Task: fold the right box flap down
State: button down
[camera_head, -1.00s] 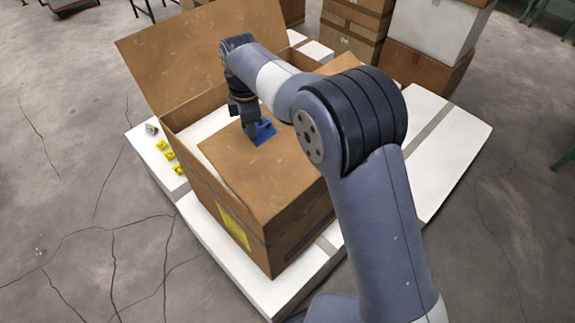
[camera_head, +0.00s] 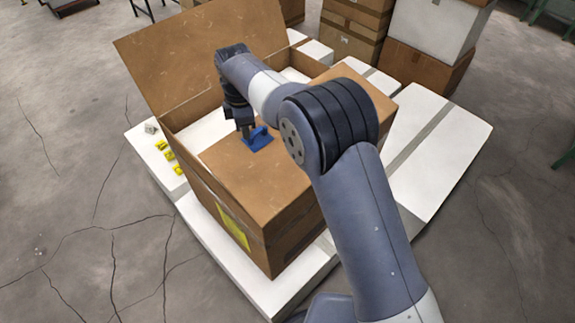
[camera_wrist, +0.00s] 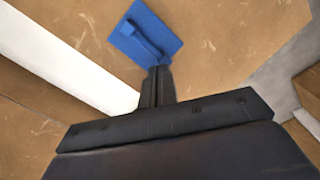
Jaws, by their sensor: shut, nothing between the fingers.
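An open brown cardboard box (camera_head: 290,240) has a yellow label on its front side. Its right flap (camera_head: 270,185) lies nearly level over the opening, with a blue plate and handle (camera_head: 258,139) near its free edge; the blue piece also shows in the wrist view (camera_wrist: 146,35). The opposite flap (camera_head: 205,55) stands up, leaning outward. A white strip of the inside (camera_head: 212,132) shows between them. My gripper (camera_head: 246,132) is shut and empty, pointing down at the flap beside the blue handle. In the wrist view its fingertips (camera_wrist: 158,72) overlap the handle's near end; contact is unclear.
The box stands on a white slab (camera_head: 440,150) with a grey stripe. Small yellow pieces (camera_head: 168,155) and a grey object (camera_head: 151,128) lie at its left. Stacked boxes (camera_head: 355,30) stand behind. Cracked floor to the left is clear.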

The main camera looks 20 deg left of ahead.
aim_at(244, 143)
jog(key=shift+s+a+f+b, duration=0.15)
jog(key=shift+f+b, duration=0.2)
jog(key=shift+f, duration=0.55)
jog(key=shift+a+f+b, duration=0.15)
jog(key=shift+f+b, duration=0.25)
jog(key=shift+f, duration=0.45)
jog(key=shift+s+a+f+b, duration=0.15)
jog(key=shift+f+b, duration=0.2)
jog(key=shift+f, duration=0.55)
